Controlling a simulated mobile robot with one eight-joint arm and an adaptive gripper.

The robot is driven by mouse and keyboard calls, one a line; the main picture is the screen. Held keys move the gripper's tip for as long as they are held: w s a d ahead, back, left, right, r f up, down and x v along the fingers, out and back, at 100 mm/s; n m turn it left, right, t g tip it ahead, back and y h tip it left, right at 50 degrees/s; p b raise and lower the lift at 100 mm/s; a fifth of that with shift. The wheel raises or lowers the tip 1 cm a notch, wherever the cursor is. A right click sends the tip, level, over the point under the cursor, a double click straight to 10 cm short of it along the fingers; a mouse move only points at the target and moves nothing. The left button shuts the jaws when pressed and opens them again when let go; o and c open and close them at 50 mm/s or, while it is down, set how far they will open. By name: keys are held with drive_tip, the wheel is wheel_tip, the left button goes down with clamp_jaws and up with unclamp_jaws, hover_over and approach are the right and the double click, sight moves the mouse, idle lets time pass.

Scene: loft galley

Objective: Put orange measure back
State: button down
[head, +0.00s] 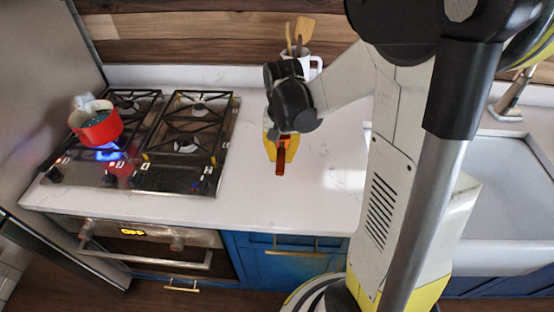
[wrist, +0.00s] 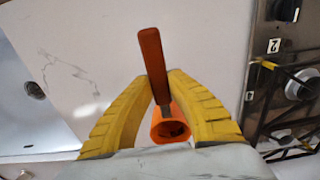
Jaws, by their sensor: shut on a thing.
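The orange measure (wrist: 154,62) has a long flat handle and a small round cup. In the wrist view my gripper (wrist: 160,90) has its yellow fingers closed on both sides of it, with the handle pointing away beyond the fingertips. In the head view the measure (head: 281,160) hangs at the yellow fingertips of my gripper (head: 281,147), over the white counter right of the stove. I cannot tell from these views whether it touches the counter. The cup end is hidden by my arm in the head view.
A red pot (head: 100,128) stands on the left stove (head: 185,140) over a lit blue flame. A white crock (head: 315,66) with wooden utensils stands behind my gripper. The sink (head: 510,200) is at the right. The counter (head: 250,205) in front is clear.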

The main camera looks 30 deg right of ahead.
drive_tip(key=shift+f+b, duration=0.65)
drive_tip(key=shift+f, duration=1.25)
drive_tip(key=shift+f, duration=0.15)
drive_tip(key=c, duration=1.4)
unclamp_jaws()
